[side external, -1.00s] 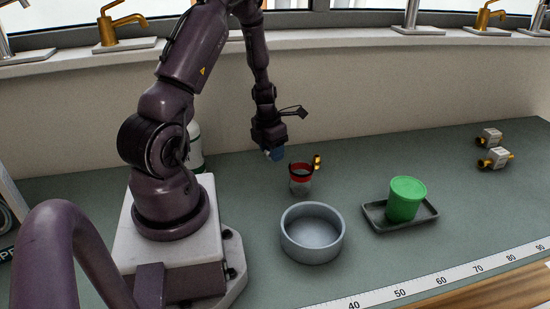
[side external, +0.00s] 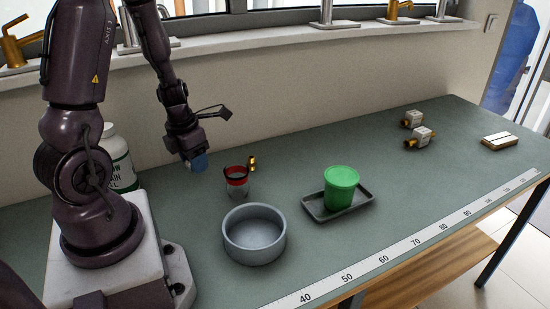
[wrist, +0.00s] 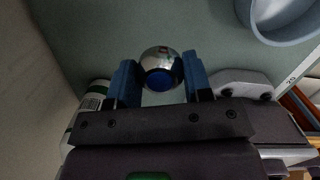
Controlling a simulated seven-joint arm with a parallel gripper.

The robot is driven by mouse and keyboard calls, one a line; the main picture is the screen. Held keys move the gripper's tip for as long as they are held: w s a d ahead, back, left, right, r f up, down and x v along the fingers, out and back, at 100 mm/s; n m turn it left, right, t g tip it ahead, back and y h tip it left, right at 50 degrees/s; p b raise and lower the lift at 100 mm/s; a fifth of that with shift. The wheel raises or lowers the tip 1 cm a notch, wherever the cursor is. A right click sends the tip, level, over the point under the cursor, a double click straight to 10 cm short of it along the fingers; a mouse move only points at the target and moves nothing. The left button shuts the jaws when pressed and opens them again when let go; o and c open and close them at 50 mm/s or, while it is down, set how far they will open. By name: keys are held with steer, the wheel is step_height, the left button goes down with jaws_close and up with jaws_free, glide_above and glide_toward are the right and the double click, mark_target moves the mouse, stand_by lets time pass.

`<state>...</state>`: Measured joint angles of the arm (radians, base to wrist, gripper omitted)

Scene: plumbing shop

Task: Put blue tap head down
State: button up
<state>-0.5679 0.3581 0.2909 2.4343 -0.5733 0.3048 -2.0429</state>
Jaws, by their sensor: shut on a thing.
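In the wrist view my gripper (wrist: 160,76) is shut on the blue tap head (wrist: 159,62). The tap head is a shiny chrome knob with a round blue cap, held between the two blue fingers. The cap faces the wrist camera. In the side view the fingers hide most of the tap head, and its gap to the bench is hard to judge.
The grey bowl (side external: 254,250) is in front. A green tub (side external: 341,188) sits on a dark tray (side external: 318,212). A white bottle (side external: 118,152) stands left. Bench right of the tray is mostly clear.

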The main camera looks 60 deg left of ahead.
steer(key=w+a+m, duration=0.2)
steer(key=w, duration=1.1)
glide_above(288, 159)
steer(key=s, duration=0.1)
steer(key=shift+m, duration=0.3)
steer(key=f, duration=0.7)
steer(key=shift+d+f, duration=0.25)
steer(key=shift+w+a+f, duration=0.25)
steer(key=shift+w+f, duration=0.1)
steer(key=shift+f, duration=0.2)
steer(key=shift+w+f, duration=0.1)
steer(key=shift+f, duration=1.45)
steer(key=o, duration=0.9)
steer(key=shift+f, duration=0.15)
